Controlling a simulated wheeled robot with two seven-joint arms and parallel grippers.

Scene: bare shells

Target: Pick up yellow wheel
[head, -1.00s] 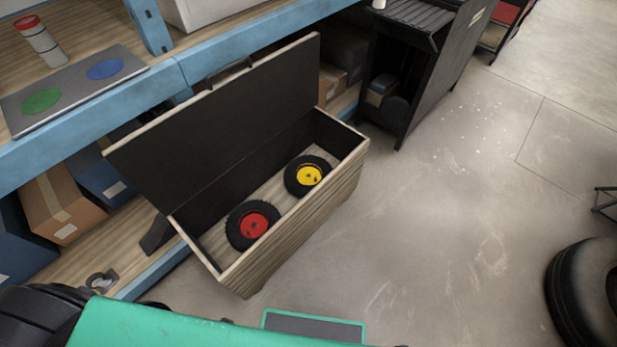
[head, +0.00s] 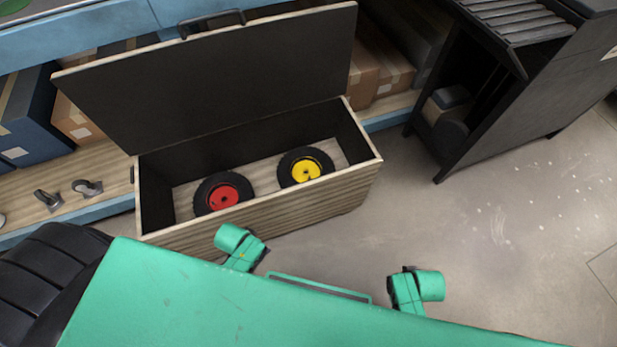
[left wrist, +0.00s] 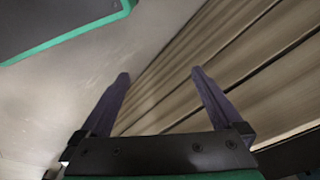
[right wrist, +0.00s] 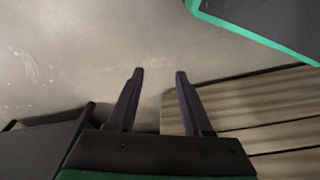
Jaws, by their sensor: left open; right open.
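The yellow wheel (head: 305,168), a black tyre with a yellow hub, lies in the right part of an open wooden box (head: 270,217). A red-hubbed wheel (head: 223,194) lies to its left in the same box. My left gripper shows in the left wrist view (left wrist: 160,95), open and empty, near slatted wood. My right gripper shows in the right wrist view (right wrist: 160,90), open and empty, over floor beside slatted wood. In the head view only green parts of my arms show and both grippers are hidden. Neither wheel shows in the wrist views.
The box's dark lid (head: 215,75) stands raised at its back. A blue shelf with cardboard boxes (head: 75,118) is behind it. A black cabinet (head: 520,90) stands at the right. The floor (head: 480,230) between box and cabinet is clear.

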